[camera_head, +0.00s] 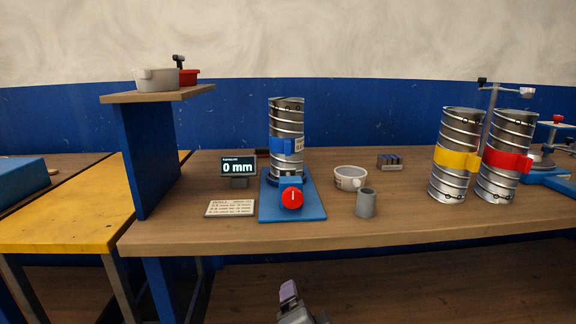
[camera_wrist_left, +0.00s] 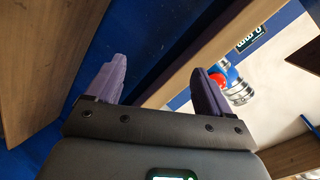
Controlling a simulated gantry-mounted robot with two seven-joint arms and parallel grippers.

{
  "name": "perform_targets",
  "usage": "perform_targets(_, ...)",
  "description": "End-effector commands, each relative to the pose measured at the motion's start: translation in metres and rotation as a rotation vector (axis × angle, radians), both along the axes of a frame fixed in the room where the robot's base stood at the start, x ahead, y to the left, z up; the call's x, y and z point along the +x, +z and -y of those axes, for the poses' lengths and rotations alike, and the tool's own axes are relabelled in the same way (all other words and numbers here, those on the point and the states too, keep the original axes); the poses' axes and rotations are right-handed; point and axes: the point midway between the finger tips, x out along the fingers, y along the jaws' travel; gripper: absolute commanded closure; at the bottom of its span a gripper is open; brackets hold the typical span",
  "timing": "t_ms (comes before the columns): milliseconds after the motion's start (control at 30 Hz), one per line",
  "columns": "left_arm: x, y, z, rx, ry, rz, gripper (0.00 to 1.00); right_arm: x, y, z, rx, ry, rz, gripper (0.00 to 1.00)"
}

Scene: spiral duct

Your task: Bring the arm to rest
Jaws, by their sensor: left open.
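My left gripper (camera_head: 289,292) shows at the bottom middle of the head view, low in front of the workbench (camera_head: 400,235). In the left wrist view my left gripper (camera_wrist_left: 158,85) has its two purple fingers apart, with nothing between them. A spiral duct with a blue band (camera_head: 287,125) stands upright on a blue base (camera_head: 305,205) with a red knob (camera_head: 292,197). It is well beyond the gripper and apart from it. My right gripper is not seen.
A display (camera_head: 237,168) reads 0 mm. A white tub (camera_head: 349,177) and grey cup (camera_head: 366,203) stand right of the base. Ducts with yellow (camera_head: 456,158) and red (camera_head: 507,161) bands stand farther right. A raised shelf (camera_head: 160,96) is at left.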

Motion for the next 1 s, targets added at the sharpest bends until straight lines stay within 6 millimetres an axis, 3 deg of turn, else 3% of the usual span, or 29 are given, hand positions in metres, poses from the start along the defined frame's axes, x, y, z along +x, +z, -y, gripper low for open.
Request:
perform_targets(33, -0.007, -0.005, 0.000, -0.021, -0.001, -0.061, 0.19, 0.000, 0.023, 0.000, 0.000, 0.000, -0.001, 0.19)
perform_targets(300, -0.063, -0.063, -0.013, -0.200, 0.041, -0.395, 0.19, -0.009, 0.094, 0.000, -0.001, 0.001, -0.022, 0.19)
perform_targets(500, -0.120, -0.087, -0.035, -0.346, 0.120, -0.615, 0.19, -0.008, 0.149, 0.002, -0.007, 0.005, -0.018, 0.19)
perform_targets(800, -0.219, -0.096, -0.094, -0.536, 0.325, -0.878, 0.19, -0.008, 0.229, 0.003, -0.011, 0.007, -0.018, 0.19)
perform_targets(1000, -0.273, -0.088, -0.140, -0.611, 0.468, -0.958, 0.19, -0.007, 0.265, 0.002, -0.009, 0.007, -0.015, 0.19)
